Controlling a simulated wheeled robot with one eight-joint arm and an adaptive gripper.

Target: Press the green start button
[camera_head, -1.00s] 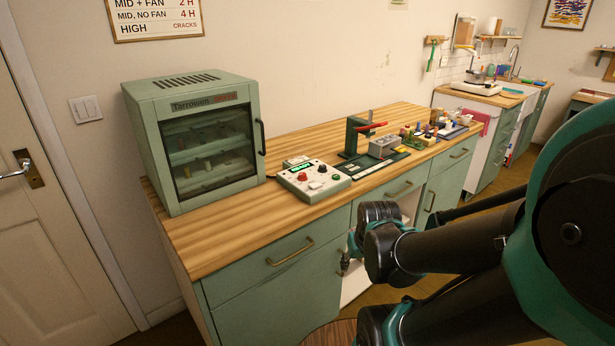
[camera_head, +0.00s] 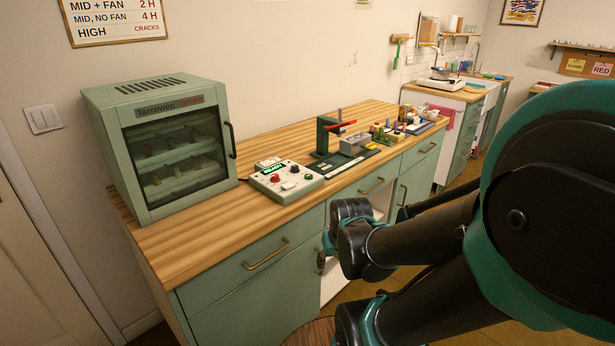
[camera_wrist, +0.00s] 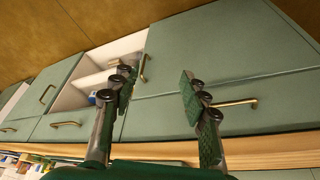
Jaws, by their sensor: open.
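A white control box (camera_head: 286,181) sits on the wooden worktop, right of the green cabinet. It has a lit green display, a red knob, other knobs and a small dark green round button (camera_head: 308,177) on its right side. The button is tiny here, so its markings cannot be read. My gripper (camera_wrist: 157,88) is open and empty in the wrist view, with its fingers apart in front of the drawer and cupboard fronts. In the head view it is mostly hidden behind my wrist, in front of the worktop and below its top. The control box does not show in the wrist view.
The green glass-fronted cabinet (camera_head: 165,140) stands left of the box. A dark green stand with a red lever (camera_head: 330,130) and a grey block (camera_head: 353,143) are to its right, with small coloured items beyond. The worktop's front edge (camera_head: 230,235) lies between my arm and the box.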

